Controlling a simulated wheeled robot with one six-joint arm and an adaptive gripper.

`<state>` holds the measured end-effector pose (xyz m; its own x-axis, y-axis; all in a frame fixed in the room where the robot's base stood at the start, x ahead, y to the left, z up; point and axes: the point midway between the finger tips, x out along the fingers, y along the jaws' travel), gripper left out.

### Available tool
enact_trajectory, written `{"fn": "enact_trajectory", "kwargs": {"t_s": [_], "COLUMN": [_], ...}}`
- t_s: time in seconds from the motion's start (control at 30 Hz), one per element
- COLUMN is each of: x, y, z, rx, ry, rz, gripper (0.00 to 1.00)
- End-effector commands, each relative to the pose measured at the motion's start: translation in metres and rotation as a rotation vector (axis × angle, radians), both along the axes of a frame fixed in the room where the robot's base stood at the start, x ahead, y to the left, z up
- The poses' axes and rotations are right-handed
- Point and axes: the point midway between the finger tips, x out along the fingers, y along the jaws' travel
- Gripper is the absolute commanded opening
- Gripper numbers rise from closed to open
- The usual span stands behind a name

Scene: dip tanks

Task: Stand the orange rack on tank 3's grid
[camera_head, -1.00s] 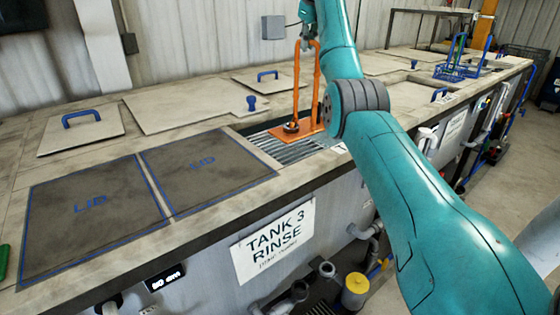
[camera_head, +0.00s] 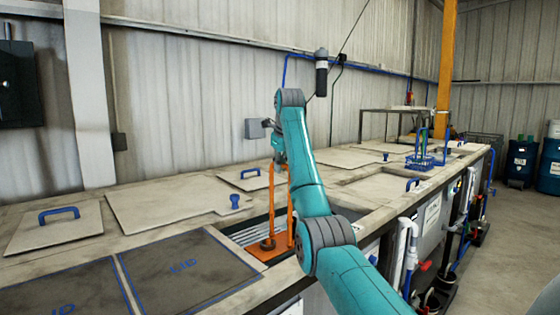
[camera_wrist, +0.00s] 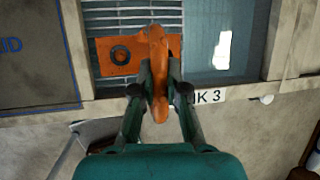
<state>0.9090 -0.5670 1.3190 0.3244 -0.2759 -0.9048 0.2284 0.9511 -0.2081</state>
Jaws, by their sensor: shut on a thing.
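The orange rack (camera_head: 270,248) stands upright over the open tank 3, with its flat base at the metal slat grid (camera_head: 243,232). The wrist view shows the base plate (camera_wrist: 108,68), with a dark round fitting, overlapping the grid slats (camera_wrist: 128,20). I cannot tell whether the base touches the slats. My gripper (camera_wrist: 158,82) is shut on the rack's orange handle (camera_wrist: 156,50), which it partly hides. In the head view my arm hides part of the rack's right side. A partly hidden tank label (camera_wrist: 210,97) ending in "K 3" is on the front.
Dark blue-edged lid areas (camera_head: 185,268) lie left of the opening. Lids with blue handles (camera_head: 60,215) cover nearby deck. A blue rack (camera_head: 420,160) stands farther right. In the wrist view, open liquid (camera_wrist: 215,30) lies right of the grid.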

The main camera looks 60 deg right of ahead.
Motion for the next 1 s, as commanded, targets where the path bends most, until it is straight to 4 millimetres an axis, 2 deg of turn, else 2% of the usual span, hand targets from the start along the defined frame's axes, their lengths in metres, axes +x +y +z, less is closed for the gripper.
{"fn": "enact_trajectory", "kwargs": {"t_s": [0.37, 0.77, 0.8, 0.87, 0.9, 1.0], "x": [0.000, 0.000, 0.000, 0.000, 0.000, 0.000], "y": [0.000, 0.000, 0.000, 0.000, 0.000, 0.000], "z": [-0.036, -0.040, -0.042, -0.042, -0.042, -0.042], "rx": [-0.003, -0.003, 0.000, 0.000, 0.000, 0.000], "ry": [-0.004, -0.004, 0.000, 0.000, 0.000, 0.000], "rz": [0.000, 0.000, 0.000, 0.000, 0.000, 0.000], "gripper": [0.00, 0.00, 0.20, 0.35, 0.38, 0.38]}}
